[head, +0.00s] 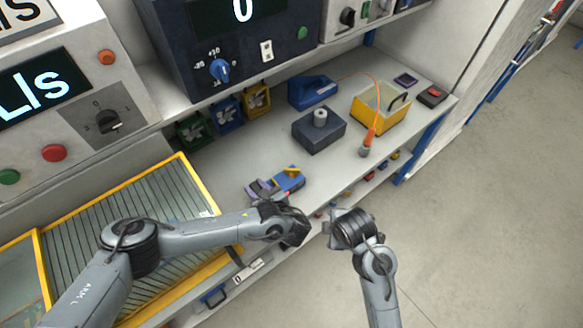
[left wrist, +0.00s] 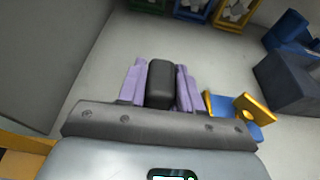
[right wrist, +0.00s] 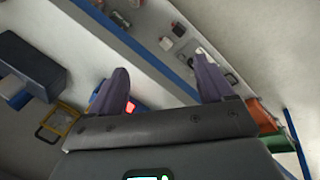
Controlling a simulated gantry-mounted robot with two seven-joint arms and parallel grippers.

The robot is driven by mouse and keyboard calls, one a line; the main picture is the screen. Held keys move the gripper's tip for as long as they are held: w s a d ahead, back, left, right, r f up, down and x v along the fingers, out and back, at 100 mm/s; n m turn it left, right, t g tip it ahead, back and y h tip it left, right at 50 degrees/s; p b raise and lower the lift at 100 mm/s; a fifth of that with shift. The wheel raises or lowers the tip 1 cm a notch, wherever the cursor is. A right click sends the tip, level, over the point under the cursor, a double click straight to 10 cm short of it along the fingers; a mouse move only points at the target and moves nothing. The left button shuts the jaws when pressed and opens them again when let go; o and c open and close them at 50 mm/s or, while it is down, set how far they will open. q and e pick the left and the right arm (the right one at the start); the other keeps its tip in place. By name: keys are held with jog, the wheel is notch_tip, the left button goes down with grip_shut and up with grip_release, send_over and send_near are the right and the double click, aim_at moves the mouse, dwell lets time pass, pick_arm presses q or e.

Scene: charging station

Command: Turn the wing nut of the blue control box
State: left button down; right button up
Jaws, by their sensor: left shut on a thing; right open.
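A small blue box (head: 287,180) with a yellow wing-shaped part (head: 291,171) lies near the shelf's front edge. The box (left wrist: 222,105) and its yellow part (left wrist: 254,113) also show in the left wrist view, right of my left gripper's fingers. My left gripper (head: 262,188) is beside the box, with its purple fingers shut on a dark grey block (left wrist: 161,83). The fingers are apart from the yellow part. My right gripper (right wrist: 162,84) is open and empty; in the head view its arm stands off the shelf's front edge, at the right.
A dark blue box with a grey cylinder (head: 320,118), a blue tool (head: 313,92) and a yellow bin with an orange cable (head: 381,108) stand farther back on the shelf. A large dark blue panel (head: 219,68) overhangs the back. A yellow-framed tray (head: 185,168) is at left.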

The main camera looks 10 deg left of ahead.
jog(key=w+a+r+n, duration=0.5)
jog(key=w+a+n, duration=0.2)
jog(key=w+n, duration=0.1)
jog(key=n+h, duration=0.1)
jog(key=n, duration=0.9)
send_near(291, 169)
jog(key=shift+t, duration=0.4)
jog(key=x, duration=0.8)
jog(key=shift+s+d+f, duration=0.1)
jog(key=shift+s+f, duration=0.15)
jog(key=shift+f, duration=0.1)
jog(key=c, duration=1.1)
jog(key=shift+o, duration=0.2)
jog(key=m+h, duration=0.1)
jog(key=m, duration=0.3)
jog(key=shift+m+h, duration=0.3)
jog(key=shift+h, duration=0.1)
